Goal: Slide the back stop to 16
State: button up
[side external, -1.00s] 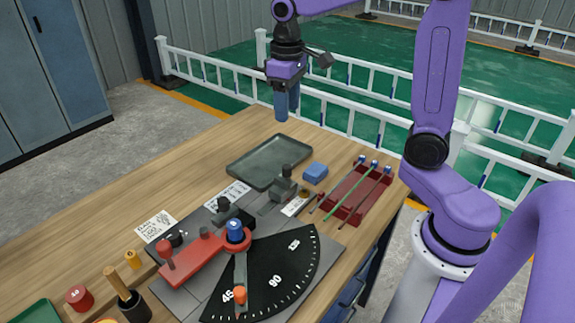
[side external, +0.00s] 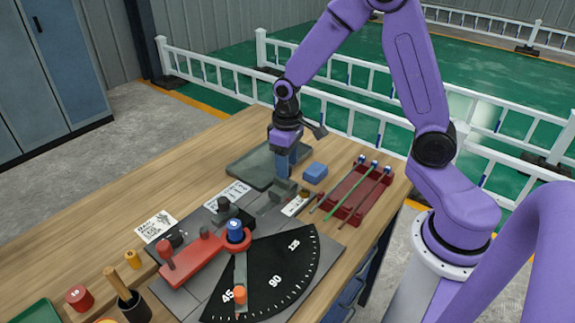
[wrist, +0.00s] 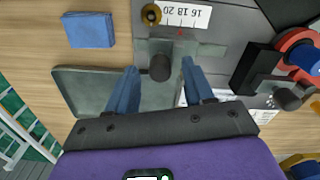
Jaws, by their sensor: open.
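The back stop is a grey block (wrist: 207,49) with a dark round knob (wrist: 160,66); in the side view the block (side external: 284,188) is partly hidden by my gripper. A white scale (wrist: 182,15) reading 16, 18, 20 lies beside it. A small red mark on the stop points at the scale near 18; the exact reading is too small to tell. My gripper (wrist: 159,67) is open, with its blue fingers on either side of the knob in the wrist view. In the side view my gripper (side external: 283,172) is low over the stop; contact cannot be told.
A grey tray (side external: 240,164) lies behind the stop, and a blue block (side external: 315,172) is beside it. A red rack (side external: 345,205) holds several rods. The red bending arm (side external: 190,258) and black angle dial (side external: 290,265) are nearer. A brass knob (wrist: 151,14) is by the scale.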

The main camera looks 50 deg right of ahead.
aim_at(280, 188)
jog(key=shift+f, duration=0.75)
jog(key=shift+c, duration=0.3)
grip_shut()
jog(key=shift+a, duration=1.3)
jog(key=shift+o, duration=0.3)
grip_release()
jog(key=shift+a, duration=0.1)
jog(key=shift+r, duration=0.1)
